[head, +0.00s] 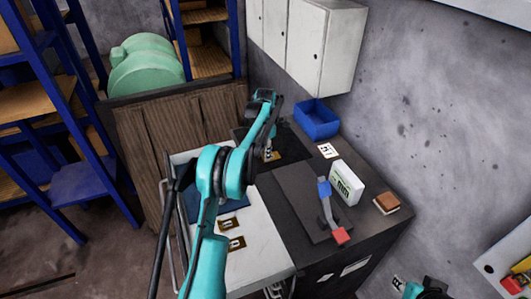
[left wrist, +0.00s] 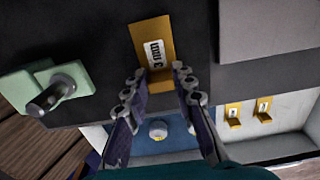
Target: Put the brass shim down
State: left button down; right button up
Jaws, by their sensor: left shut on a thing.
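My left gripper (head: 268,152) is over the dark worktop, beyond the open drawer. In the left wrist view its two fingers (left wrist: 165,98) are shut on a brass shim (left wrist: 168,27), a bent plate with a white label that appears to read 3 mm. The shim also shows small below the gripper in the head view (head: 275,156). I cannot tell whether it touches the surface beneath. Two other brass shims, (head: 228,223) and (head: 236,243), lie in the white drawer (head: 262,262). My right gripper is not in view; only a part of my right arm shows at the bottom right.
A blue bin (head: 317,122), a white card (head: 328,150), a white box with a display (head: 346,184) and a brown block (head: 387,202) stand on the worktop. A blue-and-red handled tool (head: 326,205) lies on a grey plate (head: 295,190). A green block with a metal pin (left wrist: 45,92) is left of the shim.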

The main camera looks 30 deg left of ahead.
pick_arm(q)
jog(key=c, duration=1.3)
grip_release()
jog(key=shift+f, duration=0.15)
jog(key=shift+o, duration=0.2)
notch_tip(320, 180, up, 11)
jog(key=p, duration=0.3)
jog(key=s+d+r+m+t, duration=0.2)
jog(key=s+d+r+m, duration=0.45)
jog(key=r, duration=0.25)
jog(key=s+d+m+t, duration=0.2)
jog(key=s+d+m, duration=0.4)
jog(key=s, duration=0.4)
jog(key=s+d+m+t, duration=0.1)
jog(key=s+d+m, duration=0.2)
jog(key=s+m, duration=0.55)
jog(key=s+d+f+m+t, duration=0.2)
jog(key=s+f+m, duration=0.4)
jog(key=s, duration=0.4)
jog(key=shift+s+d+f+m, duration=0.25)
jog(key=shift+s+d+m, duration=0.1)
jog(key=shift+d, duration=0.15)
